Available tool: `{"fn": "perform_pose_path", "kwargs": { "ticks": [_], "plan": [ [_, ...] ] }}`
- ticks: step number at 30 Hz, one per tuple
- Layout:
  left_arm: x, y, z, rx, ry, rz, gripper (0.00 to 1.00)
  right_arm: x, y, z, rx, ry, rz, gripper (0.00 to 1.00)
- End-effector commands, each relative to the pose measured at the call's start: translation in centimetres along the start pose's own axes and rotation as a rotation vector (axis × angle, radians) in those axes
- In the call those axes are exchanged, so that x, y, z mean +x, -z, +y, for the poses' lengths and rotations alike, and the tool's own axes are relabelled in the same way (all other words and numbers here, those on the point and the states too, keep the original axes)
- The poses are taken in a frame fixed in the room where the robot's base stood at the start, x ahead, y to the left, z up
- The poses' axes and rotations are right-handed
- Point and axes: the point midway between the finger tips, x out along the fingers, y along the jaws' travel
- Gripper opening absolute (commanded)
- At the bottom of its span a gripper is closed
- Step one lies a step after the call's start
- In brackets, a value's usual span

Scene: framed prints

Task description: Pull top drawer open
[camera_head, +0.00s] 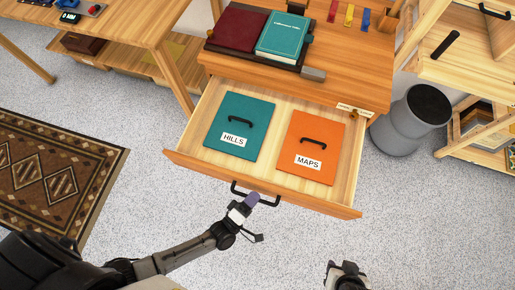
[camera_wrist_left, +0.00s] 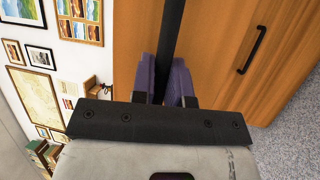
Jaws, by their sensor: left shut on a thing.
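The top drawer (camera_head: 290,201) is pulled out of the wooden cabinet (camera_head: 345,72), and its inside shows. A teal folder labelled HILLS (camera_head: 236,113) and an orange folder labelled MAPS (camera_head: 312,132) lie in it, each with a black handle. My left gripper (camera_head: 251,201) is at the black drawer handle (camera_head: 268,203) on the drawer's front. In the left wrist view its purple fingers (camera_wrist_left: 165,82) are shut on the dark handle bar (camera_wrist_left: 171,35). My right gripper (camera_head: 346,272) is at the bottom edge, away from the drawer; its fingers are not clear.
A maroon book (camera_head: 238,28) and a teal book (camera_head: 283,37) lie on the cabinet top. A grey bin (camera_head: 405,122) stands to the right, near wooden shelves (camera_head: 470,65). A wooden table (camera_head: 110,32) is at the left. The floor before the drawer is clear.

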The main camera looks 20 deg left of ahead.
Motion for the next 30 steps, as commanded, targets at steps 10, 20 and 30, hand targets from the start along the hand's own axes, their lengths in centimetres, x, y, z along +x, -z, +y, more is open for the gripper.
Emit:
{"fn": "perform_pose_path", "kwargs": {
  "ticks": [10,20,30],
  "plan": [
    [-1.4,-0.7,0.4,0.0,-0.004,0.0,0.0,-0.3,0.1,0.0,0.0,0.0,0.0,0.43],
    [-1.4,-0.7,0.4,0.0,-0.003,0.0,0.17,-0.3,0.1,0.0,0.0,0.0,0.0,0.43],
    [-1.5,-0.7,0.3,0.0,-0.001,0.0,0.39,-0.3,0.1,0.0,0.0,0.0,0.0,0.43]
  ]
}}
